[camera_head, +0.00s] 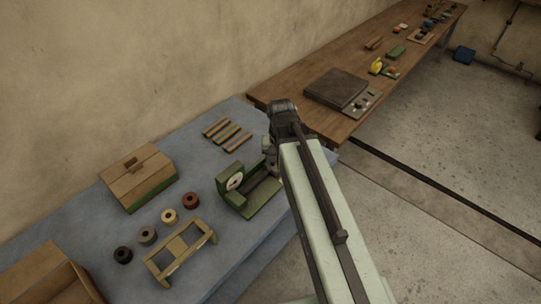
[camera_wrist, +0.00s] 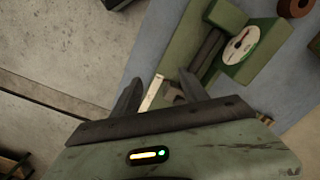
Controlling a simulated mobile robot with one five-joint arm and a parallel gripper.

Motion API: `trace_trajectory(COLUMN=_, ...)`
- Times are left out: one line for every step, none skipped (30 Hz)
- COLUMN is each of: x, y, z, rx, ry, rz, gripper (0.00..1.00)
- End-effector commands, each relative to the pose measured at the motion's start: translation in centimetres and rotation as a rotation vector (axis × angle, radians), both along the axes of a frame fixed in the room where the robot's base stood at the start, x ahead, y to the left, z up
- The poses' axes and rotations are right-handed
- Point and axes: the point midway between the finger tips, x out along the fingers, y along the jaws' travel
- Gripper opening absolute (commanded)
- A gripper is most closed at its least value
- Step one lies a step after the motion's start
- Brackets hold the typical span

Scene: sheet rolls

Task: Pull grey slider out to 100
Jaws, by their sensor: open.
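A green device (camera_head: 246,190) with a round white dial (camera_head: 235,181) stands on the blue-grey table, partly hidden behind my arm. In the wrist view the dial (camera_wrist: 241,45) has a red pointer, and a dark grey bar (camera_wrist: 207,54) lies along the green body (camera_wrist: 185,38). A pale strip (camera_wrist: 153,92) shows between my fingers; I cannot read any marks on it. I cannot tell which part is the grey slider. My gripper (camera_wrist: 159,80) is open, over the near end of the device, with its fingers apart. In the head view its fingers are mostly hidden.
Left of the device are several spools (camera_head: 169,215), a wooden frame (camera_head: 181,251) and a box (camera_head: 138,178). Wooden bars (camera_head: 227,132) lie behind it. A brown bench (camera_head: 300,75) with a flat grey scale (camera_head: 337,88) stands beyond. Open floor lies to the right.

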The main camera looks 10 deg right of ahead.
Motion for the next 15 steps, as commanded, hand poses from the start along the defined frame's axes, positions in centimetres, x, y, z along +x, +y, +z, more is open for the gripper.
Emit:
trace_trajectory(x=2.7, y=-0.1, z=0.2, rx=0.000, ry=0.000, rz=-0.131, gripper=0.52)
trace_trajectory(x=3.9, y=-0.1, z=0.2, rx=0.000, ry=0.000, rz=-0.227, gripper=0.52)
trace_trajectory(x=5.4, y=-0.1, z=0.3, rx=0.000, ry=0.000, rz=-0.353, gripper=0.52)
trace_trajectory(x=6.4, y=-0.2, z=0.3, rx=0.000, ry=0.000, rz=-0.444, gripper=0.52)
trace_trajectory(x=7.4, y=-0.2, z=0.4, rx=0.000, ry=0.000, rz=-0.531, gripper=0.52)
trace_trajectory(x=8.5, y=-0.2, z=0.4, rx=0.000, ry=0.000, rz=-0.636, gripper=0.52)
trace_trajectory(x=9.2, y=-0.3, z=0.4, rx=0.000, ry=0.000, rz=-0.706, gripper=0.52)
trace_trajectory(x=9.8, y=-0.3, z=0.5, rx=0.000, ry=0.000, rz=-0.766, gripper=0.52)
trace_trajectory(x=10.4, y=-0.3, z=0.5, rx=0.000, ry=0.000, rz=-0.832, gripper=0.52)
trace_trajectory(x=10.7, y=-0.3, z=0.5, rx=0.000, ry=0.000, rz=-0.871, gripper=0.52)
trace_trajectory(x=10.9, y=-0.3, z=0.5, rx=0.000, ry=0.000, rz=-0.901, gripper=0.52)
trace_trajectory(x=11.1, y=-0.3, z=0.5, rx=0.000, ry=0.000, rz=-0.927, gripper=0.52)
trace_trajectory(x=11.1, y=-0.3, z=0.5, rx=0.000, ry=0.000, rz=-0.938, gripper=0.52)
trace_trajectory(x=11.1, y=-0.3, z=0.5, rx=0.000, ry=0.000, rz=-0.944, gripper=0.52)
trace_trajectory(x=11.0, y=-0.3, z=0.4, rx=0.000, ry=0.000, rz=-0.946, gripper=0.52)
